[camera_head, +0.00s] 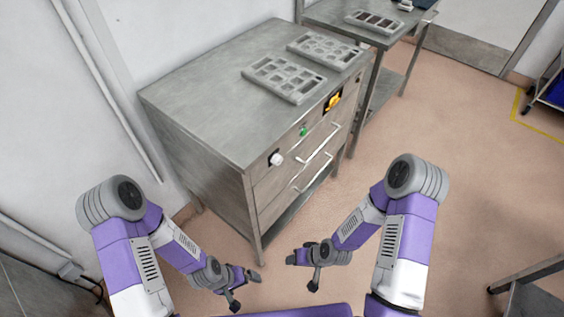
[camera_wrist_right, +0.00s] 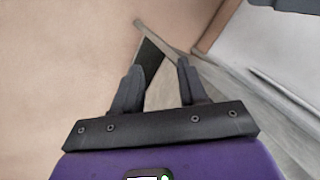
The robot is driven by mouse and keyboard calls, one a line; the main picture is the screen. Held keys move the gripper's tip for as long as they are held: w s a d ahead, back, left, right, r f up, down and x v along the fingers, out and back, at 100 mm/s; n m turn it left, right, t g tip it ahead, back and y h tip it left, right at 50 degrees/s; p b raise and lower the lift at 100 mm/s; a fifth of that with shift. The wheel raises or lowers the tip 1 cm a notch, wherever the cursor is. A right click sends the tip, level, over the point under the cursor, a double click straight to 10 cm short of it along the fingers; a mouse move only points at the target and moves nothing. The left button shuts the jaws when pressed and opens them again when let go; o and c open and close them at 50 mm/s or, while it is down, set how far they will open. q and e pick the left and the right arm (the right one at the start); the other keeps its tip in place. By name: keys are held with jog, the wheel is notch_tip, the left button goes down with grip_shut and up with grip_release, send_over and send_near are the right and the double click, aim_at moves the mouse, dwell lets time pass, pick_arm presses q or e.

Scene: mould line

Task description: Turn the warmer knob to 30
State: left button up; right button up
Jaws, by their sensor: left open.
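The warmer (camera_head: 195,110) is a grey metal cabinet in the middle of the head view. A white knob (camera_head: 276,159) on a dark plate sits at the near left of its front; its pointer and scale are too small to read. My left gripper (camera_head: 243,290) is open and empty, low in the head view and well apart from the knob. My right gripper (camera_head: 302,273) is open and empty, also below and apart from the knob. In the right wrist view its two fingers (camera_wrist_right: 159,75) stand apart with nothing between them.
A green button (camera_head: 303,132) and a yellow switch (camera_head: 334,101) sit farther along the cabinet front, above drawers with bar handles (camera_head: 317,145). Mould trays (camera_head: 285,80) lie on top. Another table (camera_head: 345,18) stands behind.

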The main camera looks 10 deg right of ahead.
jog(key=o, duration=0.3)
jog(key=w+r+n+t+y, duration=0.1)
jog(key=w+r+t, duration=0.1)
jog(key=w, duration=0.2)
jog(key=w+r+n+t+y, duration=0.1)
jog(key=w+r+n+t, duration=0.1)
jog(key=w, duration=0.3)
jog(key=w+r+n+t+y, duration=0.1)
jog(key=w+r+n, duration=0.1)
jog(key=w, duration=0.3)
jog(key=shift+d+r+t, duration=0.1)
jog(key=shift+r+t, duration=0.3)
jog(key=shift+r, duration=0.4)
jog(key=n+t+y, duration=0.4)
jog(key=n+y, duration=0.1)
jog(key=n, duration=0.3)
send_near(280, 161)
jog(key=w, duration=0.1)
jog(key=x, duration=0.8)
jog(key=shift+s+a+b, duration=0.15)
jog(key=shift+a+b, duration=0.1)
jog(key=shift+b, duration=0.15)
jog(key=shift+c, duration=0.2)
jog(key=c, duration=1)
